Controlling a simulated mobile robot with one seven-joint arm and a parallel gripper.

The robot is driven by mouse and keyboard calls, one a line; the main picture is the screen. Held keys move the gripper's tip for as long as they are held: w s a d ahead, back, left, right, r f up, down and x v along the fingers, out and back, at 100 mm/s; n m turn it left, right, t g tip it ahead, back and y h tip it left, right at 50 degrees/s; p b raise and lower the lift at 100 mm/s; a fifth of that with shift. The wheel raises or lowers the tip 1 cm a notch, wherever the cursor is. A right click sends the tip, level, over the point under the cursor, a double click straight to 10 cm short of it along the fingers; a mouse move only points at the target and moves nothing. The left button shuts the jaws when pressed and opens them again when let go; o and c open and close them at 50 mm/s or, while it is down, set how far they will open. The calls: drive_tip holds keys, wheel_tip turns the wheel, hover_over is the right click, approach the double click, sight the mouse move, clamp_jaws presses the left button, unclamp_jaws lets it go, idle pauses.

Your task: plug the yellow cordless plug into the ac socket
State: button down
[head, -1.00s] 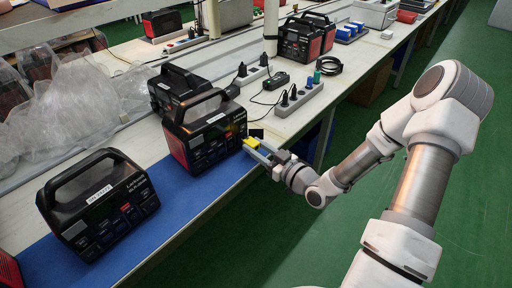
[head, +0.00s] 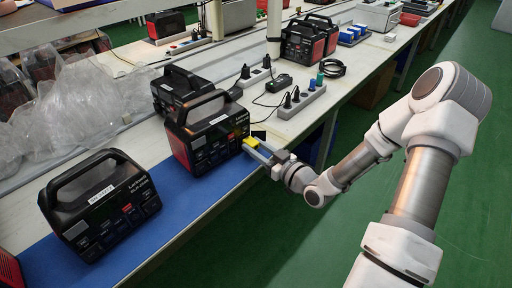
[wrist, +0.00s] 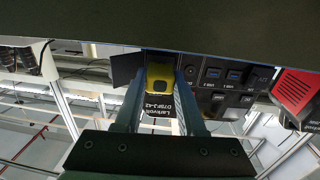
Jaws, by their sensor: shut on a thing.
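The yellow cordless plug (head: 250,142) is between the fingers of my gripper (head: 256,147), which is shut on it. It also shows in the wrist view (wrist: 160,76) between the two fingertips. The plug is at the lower right of the front panel of the middle black-and-red power station (head: 205,133). In the wrist view the panel (wrist: 225,85) with labelled ports lies right beside the plug. The AC socket itself is hidden behind the plug and fingers. I cannot tell whether the plug is touching or inside it.
Another power station (head: 98,205) stands at the left on the blue mat (head: 185,205), and one more (head: 180,88) stands behind. A power strip (head: 302,100) with plugs and cables lies to the right. Clear plastic bags (head: 65,115) cover the table's left side.

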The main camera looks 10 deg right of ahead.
drive_tip(key=shift+w, duration=0.15)
idle(0.3)
drive_tip(key=shift+c, duration=2.1)
unclamp_jaws()
drive_tip(key=shift+a, duration=0.1)
drive_tip(key=p+v, duration=0.2)
drive_tip(key=v, duration=1.5)
